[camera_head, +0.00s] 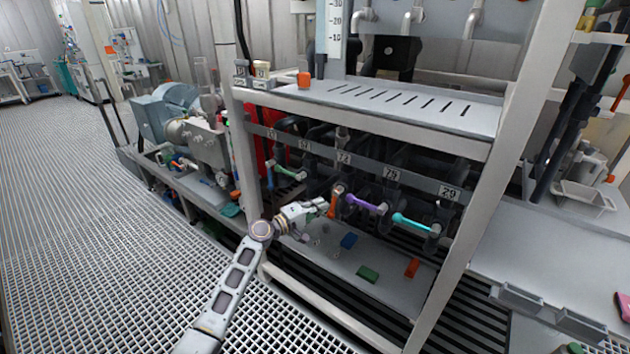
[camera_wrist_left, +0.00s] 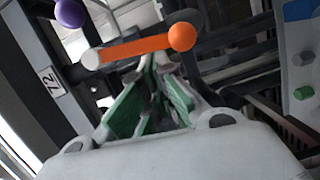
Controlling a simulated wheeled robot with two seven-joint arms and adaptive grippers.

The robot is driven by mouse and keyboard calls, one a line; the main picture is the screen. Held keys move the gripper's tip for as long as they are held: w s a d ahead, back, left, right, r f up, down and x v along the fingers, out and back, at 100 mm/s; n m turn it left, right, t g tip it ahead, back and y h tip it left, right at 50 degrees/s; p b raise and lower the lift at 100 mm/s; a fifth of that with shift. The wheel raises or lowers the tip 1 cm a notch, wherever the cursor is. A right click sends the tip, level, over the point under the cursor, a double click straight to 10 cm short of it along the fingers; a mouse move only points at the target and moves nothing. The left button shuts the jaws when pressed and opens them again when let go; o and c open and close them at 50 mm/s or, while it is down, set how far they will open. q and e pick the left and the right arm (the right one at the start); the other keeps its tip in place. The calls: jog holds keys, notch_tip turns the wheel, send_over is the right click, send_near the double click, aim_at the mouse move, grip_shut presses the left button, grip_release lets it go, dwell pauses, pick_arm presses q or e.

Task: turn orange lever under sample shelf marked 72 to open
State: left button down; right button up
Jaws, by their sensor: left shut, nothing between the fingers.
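The orange lever (camera_head: 333,204) hangs steeply down from its pivot below the label 72 (camera_head: 344,158), under the shelf (camera_head: 420,112). In the left wrist view the orange lever (camera_wrist_left: 138,47) runs across the top, with a white hub at its left end and an orange ball at its right end. My left gripper (camera_head: 325,208) is beside the lever, shut and empty. In the wrist view its green-padded fingertips (camera_wrist_left: 154,62) meet just below the lever's middle; whether they touch it I cannot tell. My right gripper is out of view.
A green lever (camera_head: 287,171) is to the left; a purple lever (camera_head: 367,204) and a cyan lever (camera_head: 411,222) are to the right. Blue (camera_head: 349,240), green (camera_head: 368,274) and orange (camera_head: 411,268) pieces lie on the lower panel. A frame post (camera_head: 246,165) stands left of my gripper.

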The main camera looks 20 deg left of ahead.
pick_arm(q)
jog(key=shift+s+d+f+n+b, duration=0.15)
jog(key=shift+d+f+n+b, duration=0.25)
jog(key=shift+n, duration=0.3)
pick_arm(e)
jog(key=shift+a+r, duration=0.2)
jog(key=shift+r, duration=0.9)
pick_arm(q)
jog(key=shift+r, duration=0.1)
jog(key=shift+a, duration=0.15)
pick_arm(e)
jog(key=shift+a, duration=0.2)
